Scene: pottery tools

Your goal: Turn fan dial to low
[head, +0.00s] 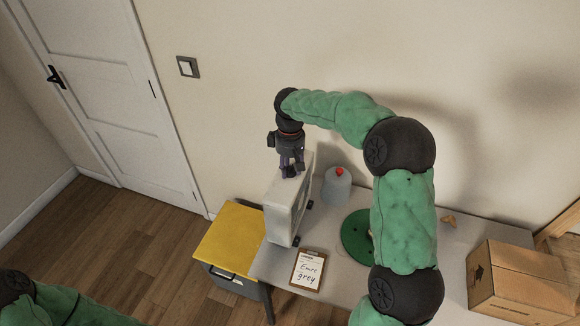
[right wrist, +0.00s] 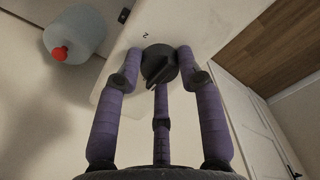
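The fan is a pale box-shaped unit (head: 279,211) standing on the table's left end. Its black dial (right wrist: 158,65) is on the top face, seen in the right wrist view with a small dark mark beside it. My right gripper (head: 291,170) points down over the fan's top. In the right wrist view its purple fingers (right wrist: 160,68) stand around the dial, one on each side and one nearer the camera. A narrow gap shows at the left finger; contact at the right one is unclear. The dial is hidden in the head view. My left gripper is out of view.
A grey jug with a red cap (head: 337,186) stands right of the fan. A green disc (head: 356,232), a clipboard note (head: 308,270) and a cardboard box (head: 515,284) are on the table (head: 340,272). A yellow-topped bin (head: 229,240) stands left of the table.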

